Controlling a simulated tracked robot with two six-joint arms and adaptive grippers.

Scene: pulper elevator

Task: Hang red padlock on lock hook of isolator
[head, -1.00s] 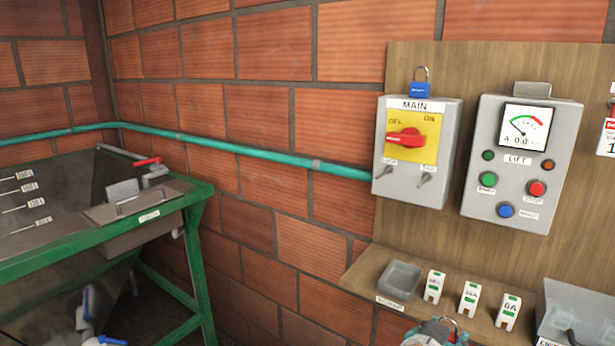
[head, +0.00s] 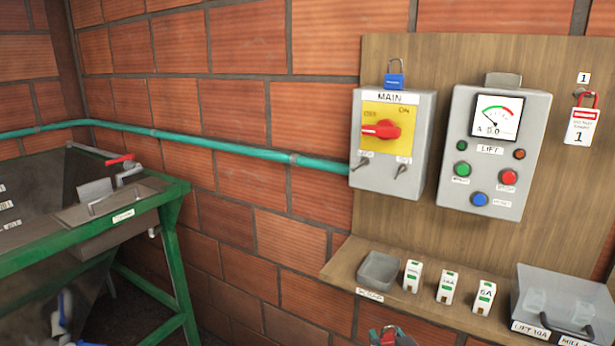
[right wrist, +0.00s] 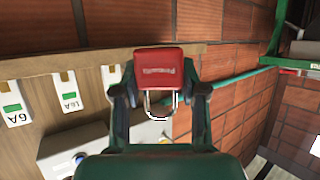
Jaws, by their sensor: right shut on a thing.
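The isolator (head: 390,145) is a grey box labelled MAIN on a wooden board in the head view. It has a red rotary handle (head: 381,130) on a yellow plate. Two small metal fittings stick out below the plate, a left one (head: 362,163) and a right one (head: 402,170); their labels are too blurred to read. My right gripper (head: 388,336) shows only partly at the bottom edge, below the shelf. In the right wrist view, my right gripper (right wrist: 160,92) is shut on the red padlock (right wrist: 158,68), its shackle showing between the fingers. My left gripper is out of view.
A blue padlock (head: 394,80) sits atop the isolator. The LIFT box (head: 493,152) is to its right, then a red-shackled tag (head: 582,126). The shelf (head: 338,270) below holds a grey tray (head: 378,271), several white fuse carriers and a clear-lidded box (head: 560,300).

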